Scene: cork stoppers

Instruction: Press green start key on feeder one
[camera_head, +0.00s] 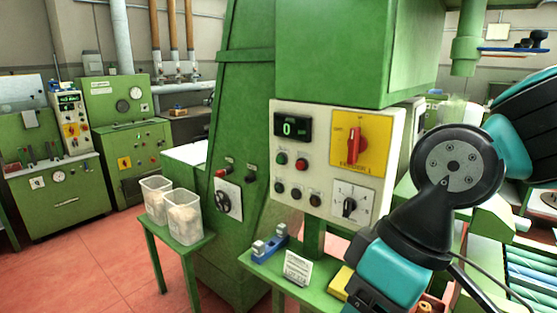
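The control panel (322,135) of the feeder is a cream box on a green machine, in the middle of the head view. Its yellow plate (340,157) carries a label that seems to read FEEDER 1. The green key (281,158) is a small round button at the panel's left, under the display (293,127), which shows 0. A red button (302,164) sits just right of it. A red rotary switch (355,141) is on the yellow plate. My arm comes in from the right and bends down at the lower right, apart from the green key. My gripper is not visible.
Several dark buttons (297,193) and a black dial knob (349,207) are lower on the panel. A green shelf (262,270) below holds a blue device (270,243) and a white card (298,267). Two clear bins (184,218) stand on a green table at left. The space before the panel's left side looks clear.

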